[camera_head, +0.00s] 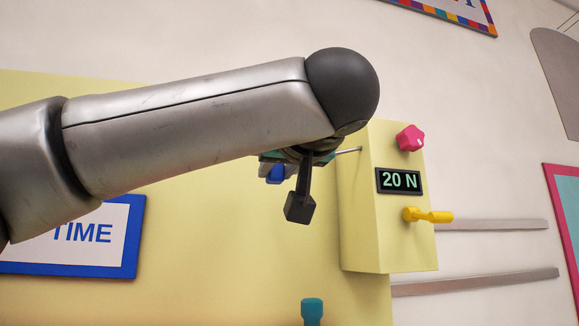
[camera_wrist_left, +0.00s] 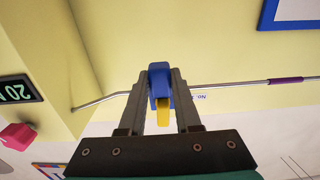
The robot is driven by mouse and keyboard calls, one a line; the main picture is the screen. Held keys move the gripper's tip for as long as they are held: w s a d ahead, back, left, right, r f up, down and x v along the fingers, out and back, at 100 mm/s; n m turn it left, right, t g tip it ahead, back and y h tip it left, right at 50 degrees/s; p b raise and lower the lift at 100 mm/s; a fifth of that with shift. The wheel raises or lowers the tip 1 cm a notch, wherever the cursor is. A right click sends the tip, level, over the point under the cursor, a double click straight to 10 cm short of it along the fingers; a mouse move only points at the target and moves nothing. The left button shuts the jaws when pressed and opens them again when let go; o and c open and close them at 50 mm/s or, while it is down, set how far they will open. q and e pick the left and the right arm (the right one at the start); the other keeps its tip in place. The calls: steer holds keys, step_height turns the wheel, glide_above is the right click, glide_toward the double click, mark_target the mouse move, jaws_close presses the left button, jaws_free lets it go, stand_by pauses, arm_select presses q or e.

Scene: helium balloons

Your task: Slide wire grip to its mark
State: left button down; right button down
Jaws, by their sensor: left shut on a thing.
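The wire grip is a blue block with a yellow part (camera_wrist_left: 163,108); it sits on the thin metal wire (camera_wrist_left: 105,99) in the left wrist view. My left gripper (camera_wrist_left: 160,76) is shut on the grip, one finger on each side. A purple band (camera_wrist_left: 286,80) is on the wire to the right of the grip, clearly apart from it. In the head view a bit of the blue grip (camera_head: 276,174) shows below my left wrist; my arm hides most of the wire. My right gripper is not in view.
A yellow box (camera_head: 360,215) stands out from the yellow wall panel, at one end of the wire. It bears a pink knob (camera_head: 410,138), a display reading 20 N (camera_head: 400,181) and a yellow lever (camera_head: 428,215). A blue-framed sign (camera_head: 130,235) hangs at the left.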

arm_select(q)
steer(key=shift+s+a+b, duration=0.2)
steer(key=shift+a+b, duration=0.25)
steer(key=shift+a, duration=0.4)
steer(key=shift+s+a+f+b, duration=0.1)
steer(key=shift+s+a+b, duration=0.15)
steer(key=shift+a+b, duration=0.6)
steer(key=c, duration=1.1)
jaws_free()
steer(key=shift+a, duration=0.25)
steer(key=o, duration=0.5)
steer(key=shift+s, duration=0.1)
